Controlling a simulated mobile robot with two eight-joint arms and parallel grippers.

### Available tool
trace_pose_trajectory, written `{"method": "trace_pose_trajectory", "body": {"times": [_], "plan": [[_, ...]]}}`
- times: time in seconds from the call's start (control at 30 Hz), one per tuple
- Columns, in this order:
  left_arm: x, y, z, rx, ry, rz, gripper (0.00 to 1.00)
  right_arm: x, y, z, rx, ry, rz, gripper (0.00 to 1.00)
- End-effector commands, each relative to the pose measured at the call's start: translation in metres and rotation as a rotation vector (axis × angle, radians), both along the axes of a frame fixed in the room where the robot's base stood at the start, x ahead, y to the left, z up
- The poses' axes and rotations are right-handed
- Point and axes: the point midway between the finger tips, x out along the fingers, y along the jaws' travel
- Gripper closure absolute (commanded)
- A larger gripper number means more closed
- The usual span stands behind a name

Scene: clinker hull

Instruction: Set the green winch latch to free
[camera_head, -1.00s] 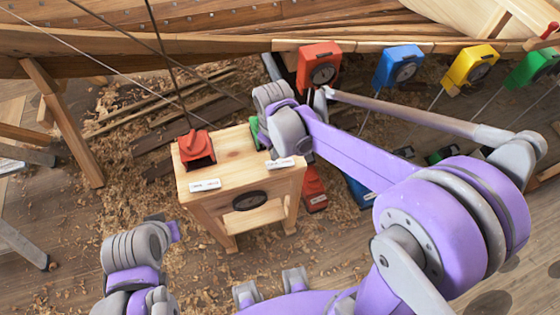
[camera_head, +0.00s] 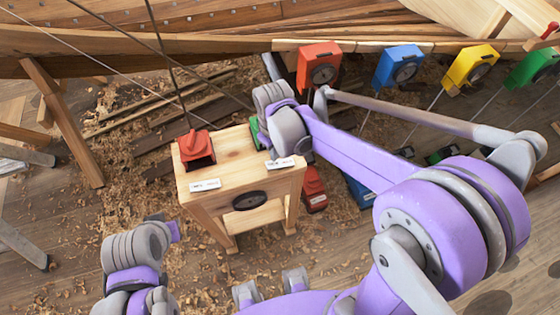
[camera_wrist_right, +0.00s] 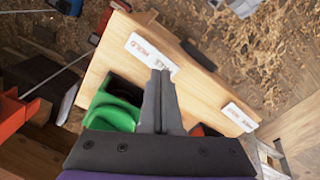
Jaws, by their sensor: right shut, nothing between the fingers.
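The green winch (camera_wrist_right: 112,112) sits on the wooden stand. In the wrist view, its rounded green part is partly hidden behind my right gripper (camera_wrist_right: 161,82). In the head view, only a sliver of the green winch (camera_head: 256,132) shows beside my right wrist. My right gripper is shut and empty, with its fingertips just right of the green part; I cannot tell whether they touch. A white label (camera_wrist_right: 151,55) reading HOLD and a partly covered word lies by the fingertips. My left arm is low at the left of the head view; its fingers do not show clearly.
A red winch (camera_head: 197,150) with a line stands on the wooden stand (camera_head: 229,172), left of the green one. Red, blue, yellow and green boxes (camera_head: 397,67) line the hull edge.

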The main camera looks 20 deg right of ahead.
Motion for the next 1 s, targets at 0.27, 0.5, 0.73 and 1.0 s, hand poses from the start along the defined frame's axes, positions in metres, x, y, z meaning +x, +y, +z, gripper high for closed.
{"method": "trace_pose_trajectory", "body": {"times": [0.27, 0.5, 0.73, 1.0], "plan": [[-0.001, 0.0, -0.002, 0.0, 0.001, 0.0, 1.0, 0.0, 0.0, -0.003, 0.0, 0.0, 0.0, 1.0], [-0.002, 0.0, -0.006, 0.0, 0.003, 0.0, 1.0, 0.0, 0.0, -0.007, 0.0, 0.0, 0.0, 1.0], [-0.003, 0.0, -0.009, 0.0, 0.005, 0.0, 1.0, 0.0, 0.0, -0.01, 0.0, 0.0, 0.0, 1.0], [-0.004, 0.0, -0.012, 0.0, 0.007, 0.0, 1.0, 0.0, 0.0, -0.014, 0.0, 0.0, 0.0, 1.0]]}}
